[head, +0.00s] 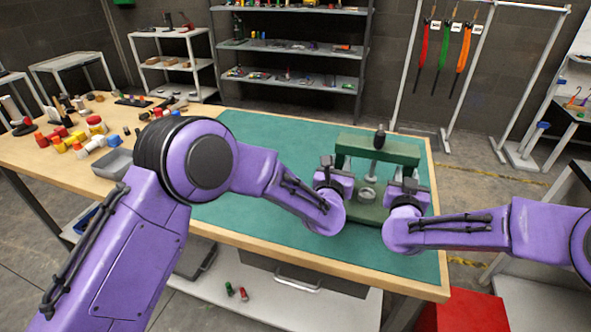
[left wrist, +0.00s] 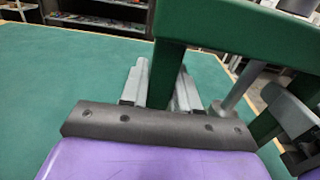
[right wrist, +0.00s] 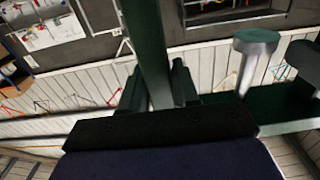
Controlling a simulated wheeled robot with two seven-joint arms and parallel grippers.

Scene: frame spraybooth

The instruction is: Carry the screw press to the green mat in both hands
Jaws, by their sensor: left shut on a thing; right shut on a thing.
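The screw press (head: 375,148) is a dark green frame with a top beam, a grey screw and a black knob. It stands upright between my grippers over the right part of the green mat (head: 265,135). My left gripper (head: 329,168) is shut on its left post, which shows between the fingers in the left wrist view (left wrist: 161,75). My right gripper (head: 408,184) is shut on its right post, seen in the right wrist view (right wrist: 148,50). My wrists partly hide the base, and I cannot tell whether it touches the mat.
Red, yellow and white parts (head: 75,140) lie on the bare wood at the table's left. The mat's middle, left of the press, is clear. A red box (head: 468,310) is on the floor at front right. Shelves (head: 290,50) and a hanging rack (head: 445,70) stand behind.

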